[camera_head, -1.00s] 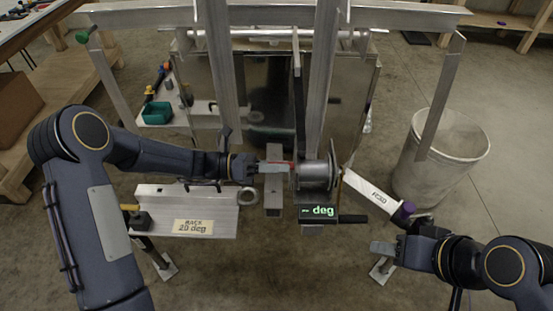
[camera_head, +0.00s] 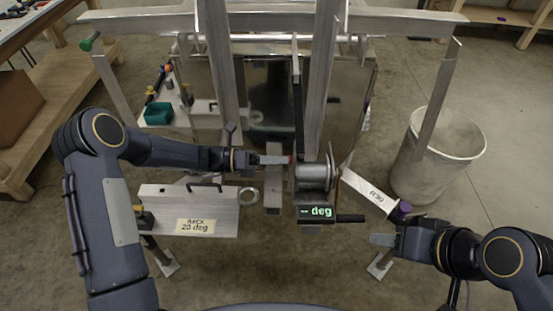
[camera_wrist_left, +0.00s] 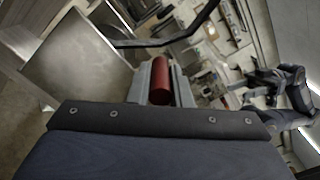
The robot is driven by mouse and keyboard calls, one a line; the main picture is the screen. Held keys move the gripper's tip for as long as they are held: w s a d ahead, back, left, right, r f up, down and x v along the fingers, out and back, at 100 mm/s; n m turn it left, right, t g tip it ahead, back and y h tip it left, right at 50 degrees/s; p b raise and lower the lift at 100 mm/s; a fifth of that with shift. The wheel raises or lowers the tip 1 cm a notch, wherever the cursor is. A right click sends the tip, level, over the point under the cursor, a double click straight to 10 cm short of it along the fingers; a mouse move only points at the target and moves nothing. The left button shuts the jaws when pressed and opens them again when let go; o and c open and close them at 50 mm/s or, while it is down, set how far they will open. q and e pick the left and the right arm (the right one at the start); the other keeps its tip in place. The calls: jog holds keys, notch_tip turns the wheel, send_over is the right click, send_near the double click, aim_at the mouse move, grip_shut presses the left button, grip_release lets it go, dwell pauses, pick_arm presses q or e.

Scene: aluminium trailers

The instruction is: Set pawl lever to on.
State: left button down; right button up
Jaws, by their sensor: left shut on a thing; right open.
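The pawl lever (camera_wrist_left: 161,82) shows in the left wrist view as a red cylindrical grip between the fingers of my left gripper (camera_wrist_left: 155,88). In the head view only a small red end (camera_head: 291,159) shows at the fingertips, beside the winch drum (camera_head: 312,177). My left gripper (camera_head: 274,160) is shut on this red grip; its fingers hide most of the lever. My right gripper (camera_head: 382,240) is open and empty, below the purple-ended crank arm (camera_head: 368,190). Whether the pawl is engaged with the drum cannot be seen.
A lit "deg" display (camera_head: 317,212) sits below the drum; its smaller text is unreadable. An aluminium block labelled "20 deg" (camera_head: 160,212) is at left. Upright trailer beams (camera_head: 222,70) stand behind. A bucket (camera_head: 455,160) stands at right. The front floor is mostly clear.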

pick_arm(q)
jog(key=shift+d, duration=0.15)
jog(key=c, duration=1.3)
grip_release()
jog(key=shift+d, duration=0.15)
jog(key=shift+a, duration=0.2)
jog(key=a+b, duration=0.1)
jog(key=a, duration=0.6)
jog(key=shift+a, duration=0.35)
